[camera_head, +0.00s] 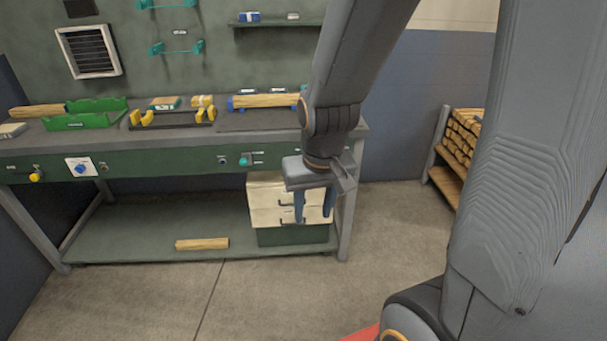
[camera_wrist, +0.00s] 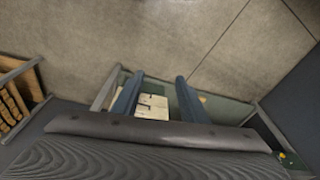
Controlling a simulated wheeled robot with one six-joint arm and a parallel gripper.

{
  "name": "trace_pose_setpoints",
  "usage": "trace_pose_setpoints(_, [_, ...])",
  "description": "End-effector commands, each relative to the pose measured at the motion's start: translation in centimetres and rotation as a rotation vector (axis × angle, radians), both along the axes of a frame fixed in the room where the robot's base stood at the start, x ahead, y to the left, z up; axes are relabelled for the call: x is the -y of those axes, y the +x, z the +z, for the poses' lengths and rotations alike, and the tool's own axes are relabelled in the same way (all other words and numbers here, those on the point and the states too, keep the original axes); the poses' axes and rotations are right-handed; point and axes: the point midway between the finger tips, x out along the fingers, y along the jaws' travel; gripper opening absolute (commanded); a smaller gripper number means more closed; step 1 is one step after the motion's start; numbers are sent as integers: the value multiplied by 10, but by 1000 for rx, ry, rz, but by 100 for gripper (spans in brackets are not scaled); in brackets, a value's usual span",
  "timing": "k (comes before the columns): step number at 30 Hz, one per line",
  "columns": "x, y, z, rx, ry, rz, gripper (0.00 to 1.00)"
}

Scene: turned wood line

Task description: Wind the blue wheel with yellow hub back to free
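I cannot make out a blue wheel with a yellow hub for sure in either view. In the head view, a small blue knob (camera_head: 81,169) sits on a white plate on the green front of the workbench (camera_head: 200,160). My gripper (camera_head: 314,207) hangs pointing down in front of the bench's right end, well apart from the knob. Its blue fingers, also in the wrist view (camera_wrist: 158,97), are apart with nothing held.
A yellow knob (camera_head: 36,177) and a teal knob (camera_head: 244,160) are on the bench front. A green tray (camera_head: 85,121) stands on top. Drawers (camera_head: 268,205) and a wood block (camera_head: 202,244) are on the lower shelf. A log rack (camera_head: 447,180) stands right. The floor in front is clear.

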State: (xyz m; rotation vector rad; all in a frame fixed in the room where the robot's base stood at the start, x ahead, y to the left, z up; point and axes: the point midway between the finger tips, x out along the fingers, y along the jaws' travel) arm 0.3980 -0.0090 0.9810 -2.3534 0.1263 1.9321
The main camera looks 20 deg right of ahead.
Motion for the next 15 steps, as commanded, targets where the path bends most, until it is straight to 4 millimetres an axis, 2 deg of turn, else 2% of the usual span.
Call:
trace_pose_setpoints(1, [7, 20, -19, 38, 11, -77, 40])
trace_pose_setpoints(2, [10, 35, -28, 71, 23, -134, 40])
trace_pose_setpoints(8, [46, 153, -94, 366, 187, -606, 40])
trace_pose_setpoints(9, [54, 176, -105, 426, 236, -699, 40])
trace_pose_setpoints(12, [79, 227, -131, 576, 385, -924, 40])
trace_pose_setpoints(15, [106, 271, -155, 717, 568, -1129, 40])
